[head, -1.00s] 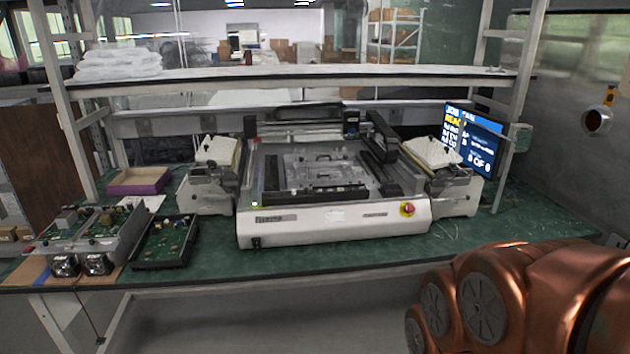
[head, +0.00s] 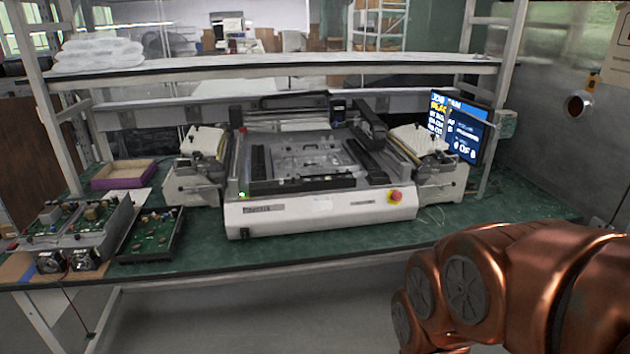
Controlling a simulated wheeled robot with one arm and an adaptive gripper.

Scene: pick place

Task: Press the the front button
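A white and grey machine (head: 290,212) stands in the middle of the green bench. On its front panel, at the right, is a red round button (head: 395,196) with a yellow surround. A small green light (head: 241,195) glows at the panel's left end, and a small black switch or socket (head: 244,233) sits below it. My copper-coloured arm fills the lower right, in front of the bench. My gripper is out of the picture, so its state is hidden.
Circuit boards in open trays (head: 150,235) lie at the bench's left, near a purple-sided box (head: 123,175). A lit monitor (head: 460,130) stands at the right. A shelf (head: 270,68) spans above the machine. The bench's front strip (head: 300,252) is mostly clear.

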